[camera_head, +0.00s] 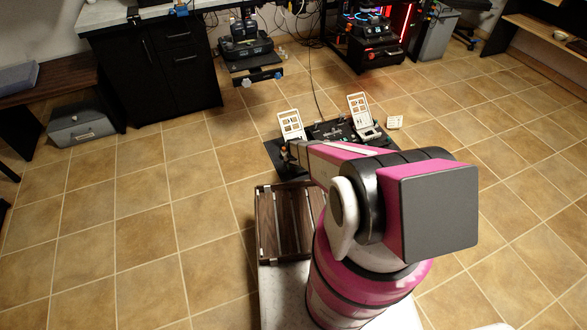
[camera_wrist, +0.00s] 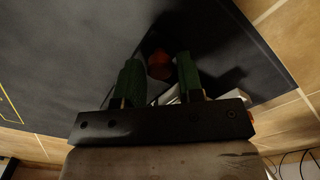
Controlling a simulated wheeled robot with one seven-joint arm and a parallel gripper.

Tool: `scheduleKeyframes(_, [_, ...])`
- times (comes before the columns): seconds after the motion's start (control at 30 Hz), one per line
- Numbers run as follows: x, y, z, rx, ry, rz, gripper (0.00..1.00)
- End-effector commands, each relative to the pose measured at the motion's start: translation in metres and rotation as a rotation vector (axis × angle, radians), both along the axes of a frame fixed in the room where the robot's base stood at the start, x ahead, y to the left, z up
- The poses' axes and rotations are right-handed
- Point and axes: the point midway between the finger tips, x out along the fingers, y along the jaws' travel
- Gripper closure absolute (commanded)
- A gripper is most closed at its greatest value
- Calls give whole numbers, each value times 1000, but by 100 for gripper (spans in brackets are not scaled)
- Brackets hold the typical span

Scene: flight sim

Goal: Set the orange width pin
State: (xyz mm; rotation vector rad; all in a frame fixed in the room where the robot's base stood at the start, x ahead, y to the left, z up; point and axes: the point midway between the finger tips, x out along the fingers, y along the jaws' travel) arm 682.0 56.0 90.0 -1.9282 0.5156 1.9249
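In the wrist view my gripper (camera_wrist: 157,63) points at a dark mat, its two green fingers standing apart. An orange-red round piece, seemingly the orange width pin (camera_wrist: 159,66), shows between the fingertips. A narrow gap shows at its right. At its left it lies close to the finger, and I cannot tell whether they touch. Its lower part is in dark shadow. In the head view my arm hides most of the work spot, and I cannot make out the pin there.
A black mat (camera_head: 275,153) lies on the tiled floor with two white upright panels, left (camera_head: 291,124) and right (camera_head: 359,107). A small white card (camera_head: 395,122) stands at right. A brown slatted crate (camera_head: 266,225) is nearer me. Open floor lies to the left.

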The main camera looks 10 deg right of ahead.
Motion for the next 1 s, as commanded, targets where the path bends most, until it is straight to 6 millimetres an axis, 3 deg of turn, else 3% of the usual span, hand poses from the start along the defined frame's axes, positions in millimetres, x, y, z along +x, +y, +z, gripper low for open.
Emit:
scheduleKeyframes(0.03, [0, 0, 0, 0, 0, 0, 82])
scheduleKeyframes(0.1, [0, 0, 0, 0, 0, 0, 100])
scheduleKeyframes(0.27, [0, 0, 3, 0, 0, 0, 100])
scheduleKeyframes(0.47, [-2, 0, 28, 1, 1, 0, 100])
scheduleKeyframes(0.7, [0, 0, 29, 0, 1, 0, 100])
scheduleKeyframes(0.73, [-1, 0, 29, 0, 1, 0, 72])
scheduleKeyframes(0.8, [-1, 0, 30, 0, 1, 0, 50])
scheduleKeyframes(1.0, [0, 0, 29, 0, 1, 0, 50])
